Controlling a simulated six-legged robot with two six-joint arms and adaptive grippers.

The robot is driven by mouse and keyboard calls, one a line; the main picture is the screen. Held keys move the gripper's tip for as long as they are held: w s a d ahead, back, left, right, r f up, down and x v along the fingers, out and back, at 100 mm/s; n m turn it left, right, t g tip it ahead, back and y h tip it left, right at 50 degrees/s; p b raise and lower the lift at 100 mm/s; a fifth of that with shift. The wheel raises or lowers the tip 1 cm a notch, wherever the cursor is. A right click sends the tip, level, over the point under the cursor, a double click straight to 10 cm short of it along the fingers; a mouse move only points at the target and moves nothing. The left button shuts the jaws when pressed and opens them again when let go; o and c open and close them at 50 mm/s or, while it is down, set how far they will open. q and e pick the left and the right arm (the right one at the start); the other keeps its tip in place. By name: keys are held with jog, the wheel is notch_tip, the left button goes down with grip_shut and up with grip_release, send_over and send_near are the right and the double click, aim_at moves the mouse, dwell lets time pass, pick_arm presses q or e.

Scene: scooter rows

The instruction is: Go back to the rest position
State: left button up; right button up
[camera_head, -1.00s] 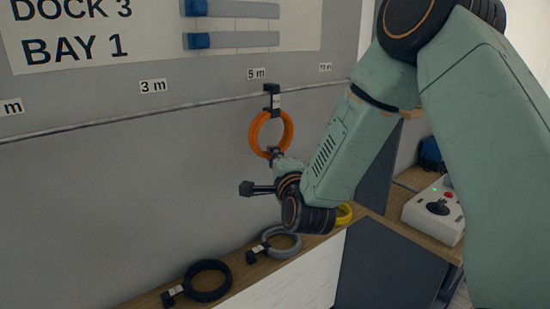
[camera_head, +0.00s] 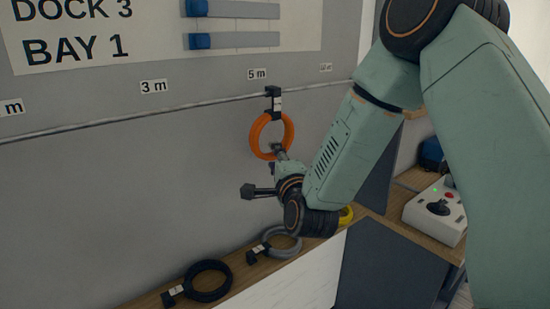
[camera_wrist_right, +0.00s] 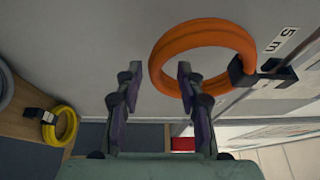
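An orange cable coil (camera_head: 256,137) hangs by a black clip from the wall rail below the 5 m label; it also shows in the right wrist view (camera_wrist_right: 203,36). My right gripper (camera_head: 262,170) is beside the lower part of this coil. My left gripper is not in view.
A dark coil (camera_head: 208,295), a grey coil (camera_head: 286,253) and a yellow coil (camera_head: 347,215) lie on the wooden ledge (camera_head: 240,262). A control box with a joystick (camera_head: 436,213) stands at right. The grey wall (camera_head: 120,200) rises close behind the gripper.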

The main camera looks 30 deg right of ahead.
jog(key=v, duration=0.6)
jog(key=shift+s+a, duration=0.2)
jog(key=shift+s, duration=0.15)
jog(key=s+a+f+n+g+y+b, duration=0.1)
jog(key=s+a+f+n+g+y, duration=0.15)
jog(key=f+n, duration=0.4)
jog(key=s+a+f+n+g+y+b, duration=0.1)
jog(key=s+a+f+n+g, duration=0.25)
jog(key=f, duration=0.65)
jog(key=s+a+f+n+g+y+b, duration=0.1)
jog(key=s+a+f+n+g+y, duration=0.15)
jog(key=f+n, duration=0.5)
jog(key=s+a+f+n+g+b, duration=0.2)
jog(key=s+f+g+b, duration=0.3)
jog(key=s+f, duration=1.6)
jog(key=s+n+g, duration=0.1)
jog(key=s+g, duration=0.2)
jog(key=g, duration=0.1)
jog(key=shift+s+a+f+n+b, duration=0.2)
jog(key=shift+s+f+n+b, duration=0.1)
jog(key=shift+s+n+b, duration=0.1)
